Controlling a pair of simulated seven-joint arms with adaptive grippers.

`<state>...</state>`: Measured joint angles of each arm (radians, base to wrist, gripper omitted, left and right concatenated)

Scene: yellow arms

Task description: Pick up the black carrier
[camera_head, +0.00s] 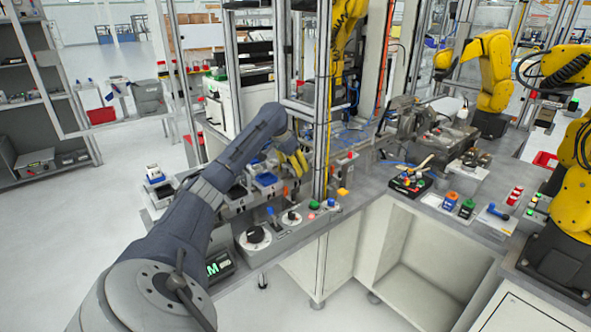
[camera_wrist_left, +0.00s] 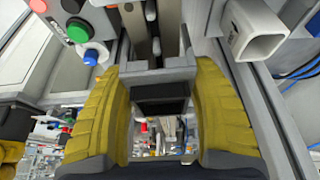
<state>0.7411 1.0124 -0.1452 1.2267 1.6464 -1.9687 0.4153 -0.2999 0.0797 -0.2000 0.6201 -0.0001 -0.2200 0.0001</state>
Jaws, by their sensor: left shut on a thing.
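My left gripper (camera_head: 294,165) has yellow fingers and reaches over the workbench beside the metal frame post. In the left wrist view its fingers (camera_wrist_left: 160,70) stand on both sides of a small block with a dark front face, which I take as the black carrier (camera_wrist_left: 160,92). A grey bar lies across its upper edge. The gripper is shut on it. I cannot tell whether the carrier is clear of what lies beneath. In the head view the gripper hides the held carrier.
A blue-topped block (camera_head: 265,179) sits in a grey fixture left of the gripper. A control panel with knobs and buttons (camera_head: 290,218) lines the front edge. A vertical post (camera_head: 322,110) stands close by. Yellow robot arms (camera_head: 495,72) stand at the right.

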